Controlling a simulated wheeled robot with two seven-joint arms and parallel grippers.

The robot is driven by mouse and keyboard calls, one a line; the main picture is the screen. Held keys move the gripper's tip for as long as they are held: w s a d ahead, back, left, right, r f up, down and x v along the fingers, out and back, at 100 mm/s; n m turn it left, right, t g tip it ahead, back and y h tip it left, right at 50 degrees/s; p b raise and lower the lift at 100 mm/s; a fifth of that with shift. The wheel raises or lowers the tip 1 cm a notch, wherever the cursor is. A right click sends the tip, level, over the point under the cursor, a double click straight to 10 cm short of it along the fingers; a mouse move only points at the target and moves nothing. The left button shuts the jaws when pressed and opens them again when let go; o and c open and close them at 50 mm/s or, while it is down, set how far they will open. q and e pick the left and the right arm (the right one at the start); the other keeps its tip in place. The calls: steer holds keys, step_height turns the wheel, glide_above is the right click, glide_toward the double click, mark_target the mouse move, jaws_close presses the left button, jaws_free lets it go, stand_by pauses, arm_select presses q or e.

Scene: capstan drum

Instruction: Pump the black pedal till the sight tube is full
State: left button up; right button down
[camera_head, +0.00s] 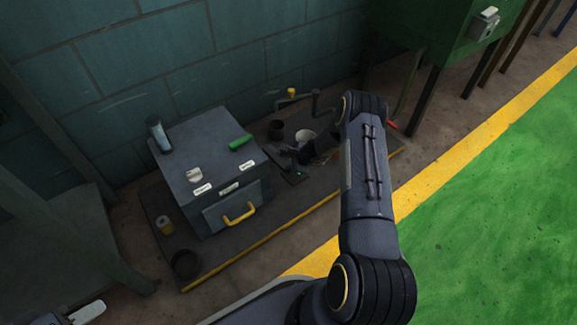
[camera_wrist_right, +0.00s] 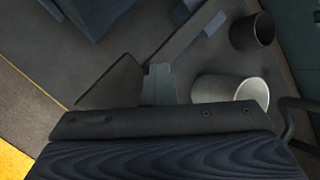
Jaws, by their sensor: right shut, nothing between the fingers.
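My right gripper (camera_head: 300,155) is low beside the grey box, shut and empty. Its joined fingers (camera_wrist_right: 158,85) show in the right wrist view. A flat dark plate (camera_wrist_right: 112,85), probably the black pedal, lies just beside the fingertips; I cannot tell whether they touch. In the head view a dark plate (camera_head: 293,178) shows just below the gripper. A bluish tube with a dark cap (camera_head: 158,134), apparently the sight tube, stands at the box's back left; its fill level is unclear. Part of my left gripper (camera_head: 88,312) shows at the bottom left, its jaws unclear.
The grey box (camera_head: 212,150) has a yellow-handled drawer (camera_head: 238,212) and a green grip (camera_head: 240,142). A white cup (camera_wrist_right: 230,94) and a black cup (camera_wrist_right: 252,32) stand near my right gripper. A crank (camera_head: 300,97) is behind. A yellow-edged platform (camera_head: 255,222) bears these.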

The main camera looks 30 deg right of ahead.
steer(key=shift+s+d+r+p, duration=0.2)
steer(key=shift+r+p, duration=0.1)
steer(key=shift+r, duration=0.25)
steer(key=shift+w+a, duration=0.1)
steer(key=shift+w, duration=0.1)
steer(key=shift+b, duration=0.3)
steer(key=shift+r, duration=0.1)
steer(key=shift+w+a+f+b, duration=0.15)
steer(key=shift+w+f+b, duration=0.05)
steer(key=shift+f+b, duration=0.1)
